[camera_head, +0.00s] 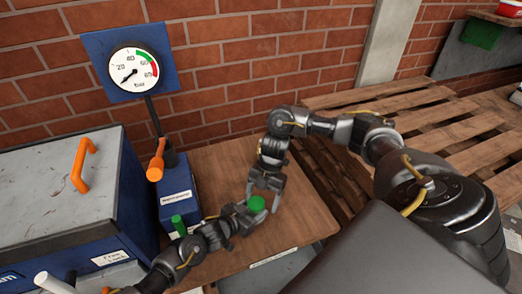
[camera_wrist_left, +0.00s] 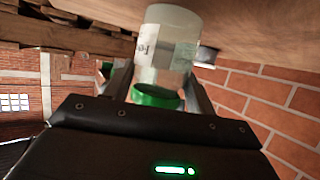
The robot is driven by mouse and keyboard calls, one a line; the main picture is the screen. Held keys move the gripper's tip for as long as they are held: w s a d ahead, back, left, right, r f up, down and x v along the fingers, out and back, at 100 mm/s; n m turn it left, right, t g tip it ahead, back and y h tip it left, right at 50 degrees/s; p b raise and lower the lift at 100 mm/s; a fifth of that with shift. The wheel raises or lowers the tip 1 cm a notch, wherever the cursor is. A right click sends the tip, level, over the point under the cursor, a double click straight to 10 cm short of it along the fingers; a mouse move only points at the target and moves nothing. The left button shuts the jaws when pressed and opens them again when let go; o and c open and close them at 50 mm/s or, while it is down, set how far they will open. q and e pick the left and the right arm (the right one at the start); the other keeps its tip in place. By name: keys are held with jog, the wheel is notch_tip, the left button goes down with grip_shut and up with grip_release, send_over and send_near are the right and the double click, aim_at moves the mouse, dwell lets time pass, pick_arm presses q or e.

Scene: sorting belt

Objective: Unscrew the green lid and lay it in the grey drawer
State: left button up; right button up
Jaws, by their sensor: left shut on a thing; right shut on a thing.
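The green lid (camera_head: 257,203) shows in the head view between my two grippers above the wooden table. My right gripper (camera_head: 265,186) comes from above and is shut on the lid. My left gripper (camera_head: 243,212) comes from the left and is shut on the jar, which is mostly hidden in the head view. In the left wrist view the jar (camera_wrist_left: 171,40) is clear with a white label, between my fingers, with the green lid (camera_wrist_left: 156,96) at its lower end in the picture. Whether the lid is loose cannot be told. I cannot make out the grey drawer.
A blue cabinet (camera_head: 138,222) with a grey top and an orange handle (camera_head: 82,165) stands at the left. A pressure gauge (camera_head: 134,70) and an orange lever (camera_head: 156,160) stand behind. Wooden pallets (camera_head: 420,115) lie at the right. The table (camera_head: 305,215) has bare room right of the grippers.

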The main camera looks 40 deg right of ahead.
aim_at(263, 202)
jog(key=shift+o, duration=0.4)
jog(key=shift+s+f, duration=0.15)
jog(key=shift+s, duration=0.05)
jog(key=shift+d, duration=0.1)
jog(key=shift+r, duration=0.4)
jog(key=shift+w+r, duration=0.2)
jog(key=shift+r, duration=2.05)
jog(key=m+t, duration=0.1)
jog(key=m, duration=0.2)
jog(key=shift+s+f+m, duration=0.1)
jog(key=shift+m, duration=0.3)
jog(key=m+t, duration=0.2)
jog(key=m, duration=0.3)
jog(key=m+t+h, duration=0.1)
jog(key=m, duration=0.3)
jog(key=shift+m+t, duration=0.3)
jog(key=shift+t, duration=0.1)
jog(key=shift+m+t+h, duration=0.3)
jog(key=shift+m+h, duration=0.3)
jog(key=shift+m, duration=0.7)
